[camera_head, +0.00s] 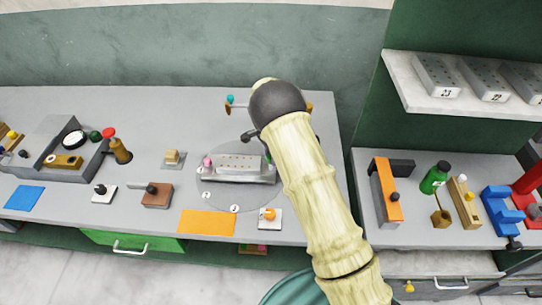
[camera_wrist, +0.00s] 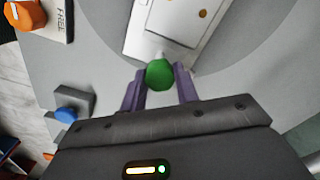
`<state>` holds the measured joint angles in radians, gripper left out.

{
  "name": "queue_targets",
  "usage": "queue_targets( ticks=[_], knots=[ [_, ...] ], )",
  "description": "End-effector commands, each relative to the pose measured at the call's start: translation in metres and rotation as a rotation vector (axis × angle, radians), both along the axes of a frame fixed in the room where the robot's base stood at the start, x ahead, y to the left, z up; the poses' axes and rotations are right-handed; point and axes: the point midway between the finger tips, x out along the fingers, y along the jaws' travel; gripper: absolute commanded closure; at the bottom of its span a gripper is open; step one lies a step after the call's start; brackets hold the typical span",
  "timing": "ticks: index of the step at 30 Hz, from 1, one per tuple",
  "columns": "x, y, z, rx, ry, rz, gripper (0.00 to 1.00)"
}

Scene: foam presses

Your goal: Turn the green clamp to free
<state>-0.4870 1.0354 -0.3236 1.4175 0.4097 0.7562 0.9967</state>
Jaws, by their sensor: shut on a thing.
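The green clamp (camera_wrist: 160,74) is a round green knob at the edge of a pale block in the wrist view. My gripper (camera_wrist: 159,84) has its two purple fingers shut on the knob, one on each side. In the head view a sliver of the green clamp (camera_head: 268,157) shows at the right end of the grey mould (camera_head: 238,163), beside my arm. My arm hides most of the gripper there. The clamp's exact turn angle cannot be told.
The mould sits on a round grey disc (camera_head: 232,203). A white plate with an orange knob (camera_head: 268,213) is close in front; its label (camera_wrist: 62,15) reads FREE in the wrist view. A pink knob (camera_head: 207,162) is at the mould's left. An orange mat (camera_head: 207,222) lies in front.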

Motion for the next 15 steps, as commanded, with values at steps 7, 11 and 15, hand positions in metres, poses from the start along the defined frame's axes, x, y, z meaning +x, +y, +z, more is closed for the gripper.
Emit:
queue_targets(
  ticks=[7,11,15],
  knots=[
    [0.0004,0.0012,0.0011,0.002,-0.001,-0.044,0.92],
    [0.0005,0.0013,0.0012,0.002,-0.002,-0.047,0.92],
    [0.0006,0.0012,0.0013,0.002,-0.002,-0.046,0.92]
  ],
)
